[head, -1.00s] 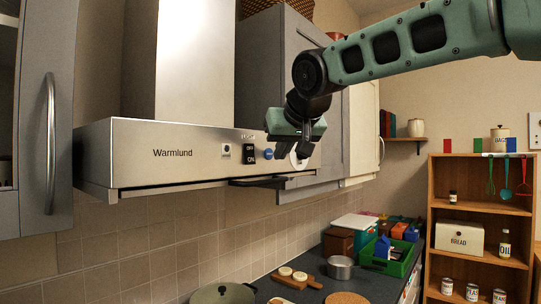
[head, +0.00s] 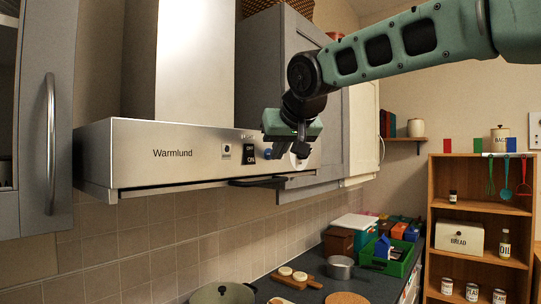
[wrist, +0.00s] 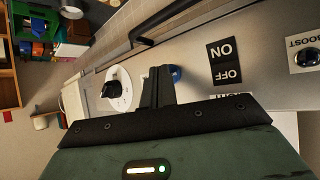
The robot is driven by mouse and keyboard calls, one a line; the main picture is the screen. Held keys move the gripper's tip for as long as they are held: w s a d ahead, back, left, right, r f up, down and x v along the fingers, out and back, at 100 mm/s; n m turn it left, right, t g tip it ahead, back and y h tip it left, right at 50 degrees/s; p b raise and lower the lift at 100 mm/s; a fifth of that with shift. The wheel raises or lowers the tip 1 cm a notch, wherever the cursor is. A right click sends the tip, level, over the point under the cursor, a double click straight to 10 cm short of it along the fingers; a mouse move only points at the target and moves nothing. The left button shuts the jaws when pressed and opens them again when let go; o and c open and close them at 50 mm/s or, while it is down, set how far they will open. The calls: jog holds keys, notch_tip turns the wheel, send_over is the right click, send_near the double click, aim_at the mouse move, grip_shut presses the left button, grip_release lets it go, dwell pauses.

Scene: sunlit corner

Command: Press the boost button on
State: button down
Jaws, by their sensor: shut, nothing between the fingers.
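The boost button (wrist: 303,58) is a round metal button on a pale plate marked BOOST, at the right edge of the wrist view. In the head view it looks to be the small square plate (head: 226,151) right of the Warmlund name on the steel hood front (head: 135,160). My gripper (head: 302,150) is shut and empty, near the right end of the hood front, to the right of the boost button. In the wrist view its closed fingers (wrist: 157,88) lie between the dial and the ON/OFF switch; contact with the panel cannot be told.
A black ON/OFF switch (wrist: 224,62), a blue round button (wrist: 175,73) and a white dial with a black knob (wrist: 117,90) share the panel. A dark bar (head: 260,182) runs below the hood. The counter below holds a pot (head: 339,267) and a green crate (head: 398,262).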

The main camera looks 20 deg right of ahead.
jog(key=shift+w+a, duration=0.1)
dwell(0.3)
jog(key=shift+s+d+b, duration=0.3)
jog(key=shift+s+d, duration=0.05)
jog(key=shift+s, duration=0.1)
jog(key=s+d+b, duration=0.2)
jog(key=s+d, duration=0.1)
jog(key=s, duration=0.2)
jog(key=shift+d, duration=0.3)
dwell(0.3)
dwell(0.6)
